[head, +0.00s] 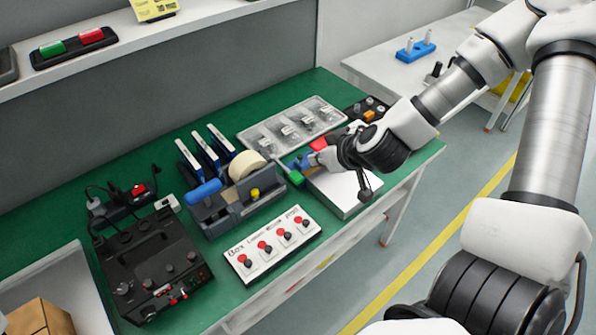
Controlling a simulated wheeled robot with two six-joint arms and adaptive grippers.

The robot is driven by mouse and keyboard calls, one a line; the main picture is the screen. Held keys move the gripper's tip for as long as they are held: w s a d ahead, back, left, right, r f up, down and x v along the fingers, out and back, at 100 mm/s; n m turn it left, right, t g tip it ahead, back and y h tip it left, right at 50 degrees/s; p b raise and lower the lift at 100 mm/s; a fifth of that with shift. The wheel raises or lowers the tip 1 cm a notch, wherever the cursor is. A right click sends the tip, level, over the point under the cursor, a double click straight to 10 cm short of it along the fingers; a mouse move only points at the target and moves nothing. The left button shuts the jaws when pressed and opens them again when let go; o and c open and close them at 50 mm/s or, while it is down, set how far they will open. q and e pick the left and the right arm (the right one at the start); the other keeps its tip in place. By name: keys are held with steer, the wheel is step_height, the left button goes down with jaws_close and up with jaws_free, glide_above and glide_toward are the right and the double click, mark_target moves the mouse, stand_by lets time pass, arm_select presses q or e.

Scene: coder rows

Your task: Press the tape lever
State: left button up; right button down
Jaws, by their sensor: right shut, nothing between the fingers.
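The tape dispenser (237,213) stands on the green bench top, left of my right gripper. It is dark grey and carries a pale roll of tape (246,165). A blue-handled lever (203,192) sticks out at its left end, with a yellow knob on its front side. My right gripper (318,159) is shut and empty, to the right of the dispenser and apart from the lever. It is over or beside small green, blue and red parts near a white box (345,192); whether it touches them I cannot tell. My left gripper is not in view.
A white panel with red knobs (272,246) lies in front of the dispenser. A black control box (152,262) stands to the left. Blue upright pieces (207,148) and a clear-covered tray (291,128) are behind. A shelf (140,42) overhangs the back.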

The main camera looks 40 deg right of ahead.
step_height(320, 180, down, 2)
steer(key=b, duration=0.5)
glide_above(293, 173)
steer(key=s, duration=0.3)
step_height(293, 173, down, 5)
steer(key=shift+f, duration=0.1)
steer(key=shift+w+d+f+b, duration=0.15)
steer(key=shift+f+b, duration=0.25)
steer(key=shift+f, duration=1.5)
